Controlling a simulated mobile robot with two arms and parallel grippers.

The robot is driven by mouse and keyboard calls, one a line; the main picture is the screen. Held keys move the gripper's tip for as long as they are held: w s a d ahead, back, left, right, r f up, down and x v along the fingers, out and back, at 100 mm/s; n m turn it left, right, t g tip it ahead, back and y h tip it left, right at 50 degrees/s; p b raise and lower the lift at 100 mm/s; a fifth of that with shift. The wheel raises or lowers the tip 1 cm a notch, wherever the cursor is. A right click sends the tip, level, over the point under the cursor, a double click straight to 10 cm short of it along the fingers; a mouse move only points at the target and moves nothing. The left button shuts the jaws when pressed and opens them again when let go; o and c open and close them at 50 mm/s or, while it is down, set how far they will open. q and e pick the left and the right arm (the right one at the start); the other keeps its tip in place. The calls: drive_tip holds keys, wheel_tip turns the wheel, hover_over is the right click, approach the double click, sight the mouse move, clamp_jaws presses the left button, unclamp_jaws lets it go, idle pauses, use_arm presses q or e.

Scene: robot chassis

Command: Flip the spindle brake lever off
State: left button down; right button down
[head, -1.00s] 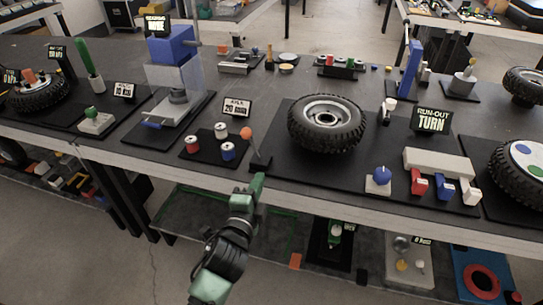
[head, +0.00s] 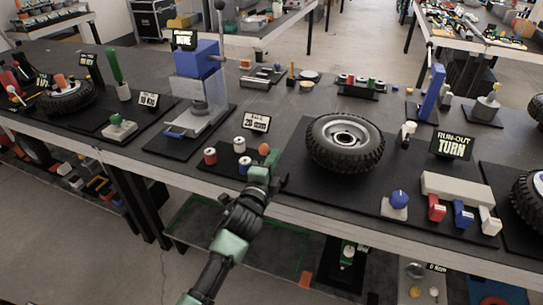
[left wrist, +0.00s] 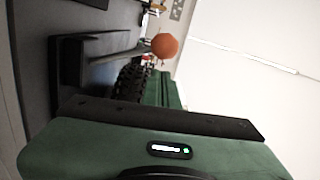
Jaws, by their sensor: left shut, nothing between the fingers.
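A lever with an orange ball knob (head: 264,149) stands on the bench just left of the black wheel (head: 375,157). I take it for the spindle brake lever; no label on it is readable. In the left wrist view the orange ball (left wrist: 165,46) sits on a thin grey rod, which rises at a slant from a dark bracket (left wrist: 75,62). My left gripper (head: 281,180) is shut and empty, at the bench's front edge close by the lever. It hides the lever's lower part in the head view. I cannot tell whether they touch. My right gripper is not in view.
Red, white and blue cans (head: 210,156) stand left of the lever, by a small sign (head: 256,122). A blue press (head: 198,70) is farther left. A blue knob (head: 398,200) and red, blue and white switches are at the right. A lower shelf holds more items.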

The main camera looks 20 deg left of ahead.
use_arm(q)
drive_tip(key=shift+a, duration=0.25)
drive_tip(key=shift+f, duration=0.1)
drive_tip(key=shift+w+a+n+p, duration=0.15)
drive_tip(key=shift+a+n+p, duration=0.6)
drive_tip(key=shift+a, duration=0.25)
drive_tip(key=shift+f, duration=0.1)
drive_tip(key=shift+a, duration=0.1)
